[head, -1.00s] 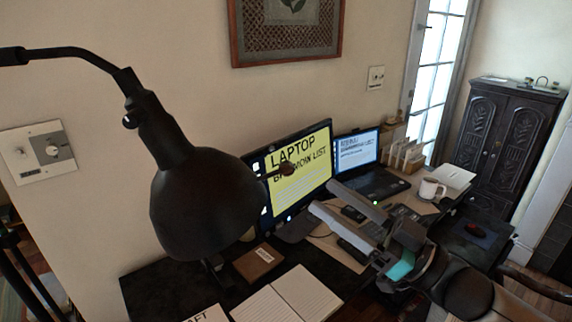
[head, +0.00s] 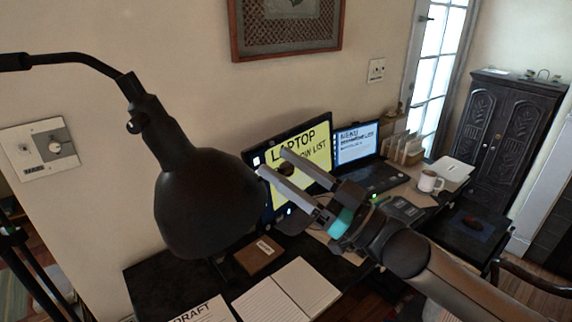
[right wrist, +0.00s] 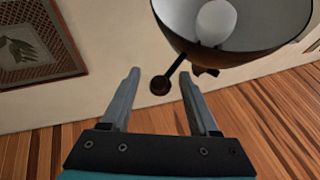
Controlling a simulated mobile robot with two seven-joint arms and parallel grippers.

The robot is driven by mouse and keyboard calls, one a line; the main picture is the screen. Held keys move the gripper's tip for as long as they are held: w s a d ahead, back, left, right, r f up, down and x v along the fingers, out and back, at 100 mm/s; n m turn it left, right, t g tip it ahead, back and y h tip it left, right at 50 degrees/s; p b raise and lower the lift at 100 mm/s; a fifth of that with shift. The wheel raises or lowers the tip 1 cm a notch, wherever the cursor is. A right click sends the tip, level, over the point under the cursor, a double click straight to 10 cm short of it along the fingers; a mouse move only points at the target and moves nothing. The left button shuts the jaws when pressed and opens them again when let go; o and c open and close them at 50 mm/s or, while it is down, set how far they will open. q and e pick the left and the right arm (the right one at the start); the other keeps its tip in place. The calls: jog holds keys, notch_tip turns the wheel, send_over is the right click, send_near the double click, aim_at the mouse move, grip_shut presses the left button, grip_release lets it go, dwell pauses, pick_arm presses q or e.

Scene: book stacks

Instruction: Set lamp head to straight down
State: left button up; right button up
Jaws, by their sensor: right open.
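The black desk lamp's head (head: 205,200) hangs from its curved arm at the left of the head view, tilted, its mouth toward the lower right. A small dark round knob (head: 286,169) stands to its right. In the right wrist view the lamp head (right wrist: 290,30) shows its open mouth and white bulb (right wrist: 215,22); a thin rod runs from it to the knob (right wrist: 160,85). My right gripper (head: 273,160) is open, its fingers on either side of the knob in the picture; contact does not show. The right wrist view shows the fingers (right wrist: 159,74) apart. My left gripper is out of view.
A monitor (head: 318,150) and a laptop (head: 358,140) stand behind my right gripper. An open notebook (head: 290,293) and a brown box (head: 258,257) lie on the desk below the lamp. A white mug (head: 430,182) stands farther right. The wall is close behind the lamp.

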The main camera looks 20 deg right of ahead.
grip_shut()
dwell(0.6)
dwell(0.9)
